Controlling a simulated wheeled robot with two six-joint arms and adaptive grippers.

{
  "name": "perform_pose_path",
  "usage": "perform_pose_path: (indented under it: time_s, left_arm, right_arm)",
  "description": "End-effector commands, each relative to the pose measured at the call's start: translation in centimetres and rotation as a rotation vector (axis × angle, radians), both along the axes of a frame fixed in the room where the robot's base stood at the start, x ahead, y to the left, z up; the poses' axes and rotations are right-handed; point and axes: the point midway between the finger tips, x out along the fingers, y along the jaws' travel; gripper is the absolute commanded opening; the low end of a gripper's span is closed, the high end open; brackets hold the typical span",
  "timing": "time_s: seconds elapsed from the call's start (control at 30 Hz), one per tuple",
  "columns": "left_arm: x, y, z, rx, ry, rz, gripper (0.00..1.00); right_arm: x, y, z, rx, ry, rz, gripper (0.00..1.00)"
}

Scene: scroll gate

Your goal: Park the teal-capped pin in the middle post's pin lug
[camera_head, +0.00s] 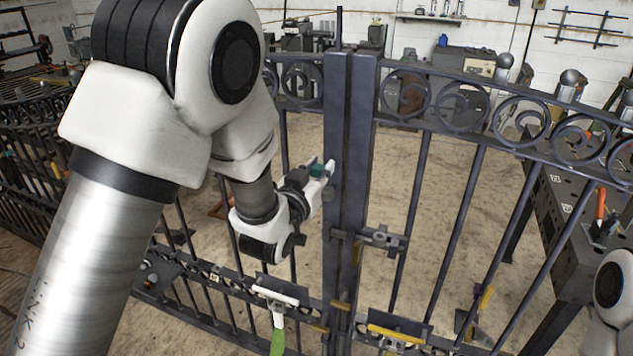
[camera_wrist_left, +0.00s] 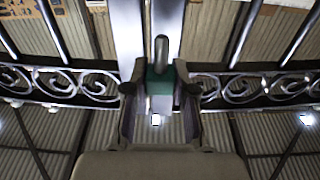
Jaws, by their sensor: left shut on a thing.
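My left gripper (camera_head: 321,178) is shut on the teal-capped pin (camera_head: 317,171), just left of the dark middle post (camera_head: 338,130). In the left wrist view, the teal cap (camera_wrist_left: 160,82) sits between the two fingers of the left gripper (camera_wrist_left: 160,92). A grey rounded shank stands out beyond the cap, in front of the post (camera_wrist_left: 175,22). I cannot tell whether the pin touches the post. I cannot clearly make out the pin lug. My right gripper is not in view.
Scrolled gate leaves (camera_head: 462,105) with bars flank the post. A grey latch (camera_head: 380,239) sits on it lower down. A green-handled tool (camera_head: 278,340) and a yellow bar (camera_head: 396,334) are near the bottom rail. A dark workbench (camera_head: 570,220) stands at right.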

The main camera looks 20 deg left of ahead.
Motion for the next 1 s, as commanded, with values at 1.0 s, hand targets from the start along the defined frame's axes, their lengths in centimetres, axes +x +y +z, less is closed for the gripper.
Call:
perform_pose_path:
  time_s: [1.0]
  left_arm:
    - [2.9, -0.1, -0.8, -0.002, -0.002, 0.001, 0.0]
  right_arm:
    - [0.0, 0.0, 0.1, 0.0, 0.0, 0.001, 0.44]
